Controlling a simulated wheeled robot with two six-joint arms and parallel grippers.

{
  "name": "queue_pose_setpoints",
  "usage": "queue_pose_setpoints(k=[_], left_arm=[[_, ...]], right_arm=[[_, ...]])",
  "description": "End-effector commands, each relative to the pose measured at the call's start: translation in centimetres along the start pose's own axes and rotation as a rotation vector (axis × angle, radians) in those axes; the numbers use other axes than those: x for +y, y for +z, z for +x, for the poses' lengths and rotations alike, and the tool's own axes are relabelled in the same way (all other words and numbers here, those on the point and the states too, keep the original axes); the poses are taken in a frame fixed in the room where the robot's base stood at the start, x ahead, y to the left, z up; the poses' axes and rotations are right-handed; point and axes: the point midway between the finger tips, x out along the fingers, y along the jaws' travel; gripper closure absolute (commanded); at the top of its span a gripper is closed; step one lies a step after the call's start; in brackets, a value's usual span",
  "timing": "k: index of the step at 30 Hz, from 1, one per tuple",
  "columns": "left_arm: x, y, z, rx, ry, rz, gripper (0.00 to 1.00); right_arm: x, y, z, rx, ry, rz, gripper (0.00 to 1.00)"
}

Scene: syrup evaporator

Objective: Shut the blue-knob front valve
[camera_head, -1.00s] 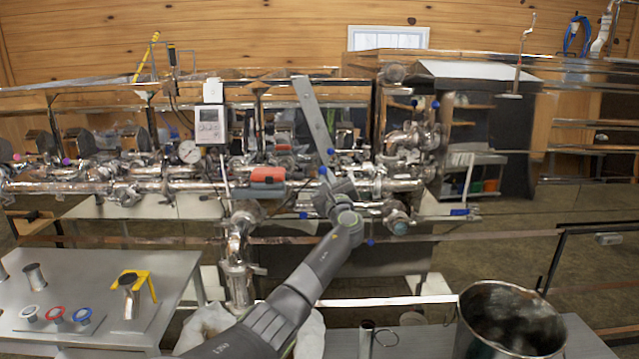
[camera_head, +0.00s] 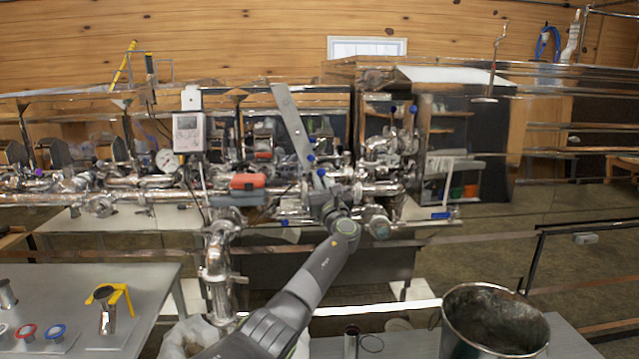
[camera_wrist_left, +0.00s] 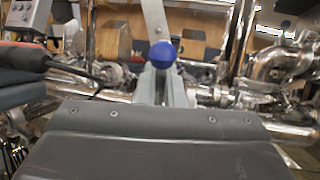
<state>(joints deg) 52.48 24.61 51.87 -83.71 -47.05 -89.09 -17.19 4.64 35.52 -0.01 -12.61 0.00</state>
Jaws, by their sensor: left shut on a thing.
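The blue knob (camera_head: 321,172) sits at my left gripper, in front of the steel pipework; it shows large in the left wrist view (camera_wrist_left: 162,55). My left gripper (camera_head: 319,188) is shut on the blue knob's handle. In the left wrist view its two grey fingers (camera_wrist_left: 163,88) stand just below the ball. The fingers and the dark gripper body hide the handle's lower part and the valve body. My right gripper is in neither view.
Other blue knobs show on the pipework, one just above left (camera_head: 310,158) and one high on the right (camera_head: 393,109). A red-and-grey box (camera_head: 247,181) is left of my gripper. A steel pot (camera_head: 493,330) stands front right, and a grey table (camera_head: 150,275) front left.

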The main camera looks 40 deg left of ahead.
Motion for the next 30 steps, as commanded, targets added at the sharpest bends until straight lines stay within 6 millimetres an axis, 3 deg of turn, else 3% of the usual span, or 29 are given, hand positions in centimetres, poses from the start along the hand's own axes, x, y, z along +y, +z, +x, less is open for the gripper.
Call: queue_pose_setpoints(k=[7, 8, 11, 22, 30], left_arm=[[0.0, 0.0, 0.0, -0.001, -0.001, 0.004, 1.0], [0.0, 0.0, 0.0, -0.001, -0.001, 0.004, 0.88], [0.0, 0.0, 0.0, -0.001, -0.001, 0.003, 0.76], [0.0, -0.1, -0.4, 0.0, -0.001, 0.001, 0.76], [0.0, -0.2, -3.5, 0.001, -0.003, -0.001, 0.76]], right_arm=[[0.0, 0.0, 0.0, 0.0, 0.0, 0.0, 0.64], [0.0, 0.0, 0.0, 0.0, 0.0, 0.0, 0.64], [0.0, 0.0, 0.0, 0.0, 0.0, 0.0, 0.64], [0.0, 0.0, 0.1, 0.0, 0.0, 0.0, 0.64], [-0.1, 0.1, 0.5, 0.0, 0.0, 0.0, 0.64]])
